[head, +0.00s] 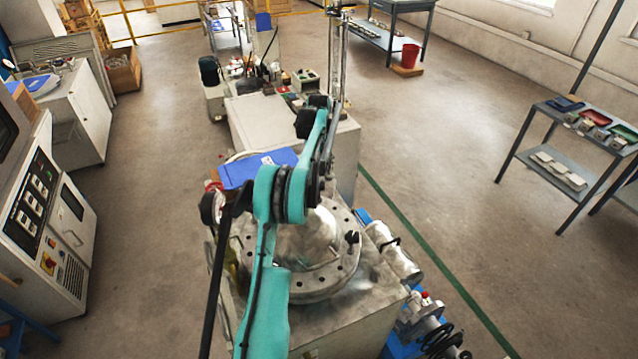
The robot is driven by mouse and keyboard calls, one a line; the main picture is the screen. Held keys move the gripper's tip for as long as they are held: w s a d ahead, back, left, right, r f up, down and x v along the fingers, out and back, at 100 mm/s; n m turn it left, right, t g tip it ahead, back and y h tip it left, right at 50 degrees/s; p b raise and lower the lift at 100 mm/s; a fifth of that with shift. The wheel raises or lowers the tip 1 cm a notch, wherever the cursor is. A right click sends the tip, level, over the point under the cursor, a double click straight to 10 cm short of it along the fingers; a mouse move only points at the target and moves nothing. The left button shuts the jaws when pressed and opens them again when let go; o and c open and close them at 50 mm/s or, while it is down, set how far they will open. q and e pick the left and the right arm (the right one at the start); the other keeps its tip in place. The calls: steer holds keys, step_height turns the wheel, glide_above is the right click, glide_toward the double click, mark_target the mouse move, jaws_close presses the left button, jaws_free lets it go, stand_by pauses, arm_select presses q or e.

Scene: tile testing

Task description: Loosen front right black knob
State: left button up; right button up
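The round metal lid (322,280), ringed with bolts, sits on top of a pale metal machine in the lower middle. A black knob (352,238) stands upright at the lid's right edge. I cannot tell whether other knobs lie behind my arm. One teal arm of mine comes in from the bottom, left of centre, and crosses in front of the lid's left part. It bends and reaches up and away past the blue box. No gripper fingers can be made out at its far end, and nothing of mine touches the visible knob. My other arm does not show.
A blue box (258,168) sits behind the lid. A metal cylinder (393,250) and pipework lie at its right. A white bench (255,120) with small items stands behind. A control cabinet (45,215) is at left, a shelf table (565,150) at right. Floor between is clear.

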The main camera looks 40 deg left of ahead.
mark_target(319, 183)
arm_select(q)
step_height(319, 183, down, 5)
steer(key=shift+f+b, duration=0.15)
steer(key=shift+b, duration=0.45)
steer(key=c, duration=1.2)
